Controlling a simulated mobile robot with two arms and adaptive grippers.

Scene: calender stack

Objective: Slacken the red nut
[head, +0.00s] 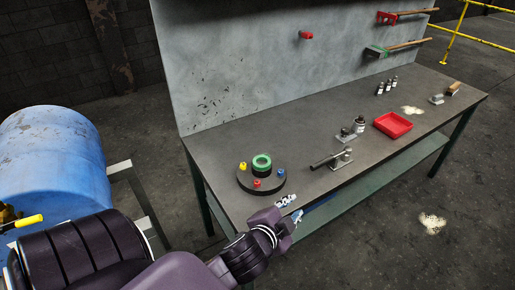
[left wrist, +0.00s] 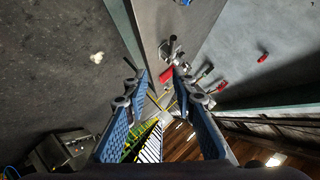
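The red nut (head: 257,183) sits on the front rim of a round dark base (head: 270,187) at the near left of the workbench. A yellow nut (head: 243,166) and a blue nut (head: 281,172) are on the same base, around a green ring (head: 262,161) on a raised centre. My left gripper (head: 290,208) is at the bench's front edge, to the right of and nearer than the red nut, apart from it. In the left wrist view its blue fingers (left wrist: 160,82) are spread with nothing between them. The red nut cannot be made out there. My right gripper is out of view.
On the workbench (head: 222,155) a clamp-like metal tool with a dark handle (head: 335,159) lies right of the base. Beyond are a bottle (head: 360,125) and a red tray (head: 393,124). A grey panel (head: 255,70) rises behind.

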